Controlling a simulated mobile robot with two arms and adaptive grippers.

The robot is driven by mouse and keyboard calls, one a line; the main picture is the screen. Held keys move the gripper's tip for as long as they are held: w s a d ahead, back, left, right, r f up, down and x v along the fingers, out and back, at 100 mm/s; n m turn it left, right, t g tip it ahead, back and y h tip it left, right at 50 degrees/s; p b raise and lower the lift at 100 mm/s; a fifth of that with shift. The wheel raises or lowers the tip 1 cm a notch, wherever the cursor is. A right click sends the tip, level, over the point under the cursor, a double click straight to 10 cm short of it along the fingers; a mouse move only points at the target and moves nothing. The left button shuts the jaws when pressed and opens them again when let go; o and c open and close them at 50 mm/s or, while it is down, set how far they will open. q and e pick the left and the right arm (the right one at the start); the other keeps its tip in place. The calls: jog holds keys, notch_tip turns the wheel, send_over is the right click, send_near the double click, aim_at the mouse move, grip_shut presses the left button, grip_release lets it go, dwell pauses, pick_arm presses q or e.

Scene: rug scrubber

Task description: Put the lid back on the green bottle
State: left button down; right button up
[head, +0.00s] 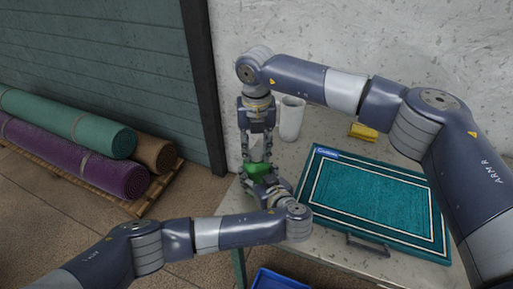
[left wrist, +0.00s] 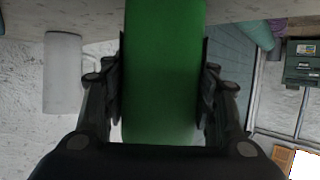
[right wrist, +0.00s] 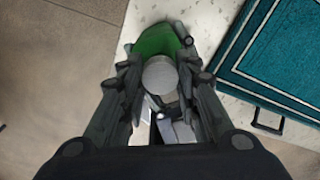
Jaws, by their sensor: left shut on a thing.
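The green bottle (head: 257,171) stands near the left end of the table. My left gripper (left wrist: 162,95) is shut on it, with one finger on each side of its green body. A pale lid (right wrist: 160,75) with a round grey top sits directly above the bottle; it shows as a white piece in the head view (head: 256,147). My right gripper (right wrist: 158,62) comes down from above, with its fingers on both sides of the lid. Whether they press on it cannot be told. The join between lid and bottle is hidden by the fingers.
A white cup (head: 291,118) stands just behind the bottle. A teal rug (head: 375,195) lies on the table at right, with a yellow block (head: 363,132) behind it. A blue bin (head: 282,280) is below the front edge.

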jog(key=shift+o, duration=1.3)
jog(key=shift+r, duration=0.1)
jog(key=shift+r, duration=2.2)
jog(key=shift+c, duration=0.3)
jog(key=n, duration=0.2)
jog(key=r+n, duration=0.1)
jog(key=n, duration=0.3)
jog(key=shift+r+n, duration=0.3)
jog(key=shift+r, duration=0.1)
jog(key=n, duration=0.2)
jog(key=r+n, duration=0.1)
jog(key=n, duration=0.3)
jog(key=shift+r, duration=0.3)
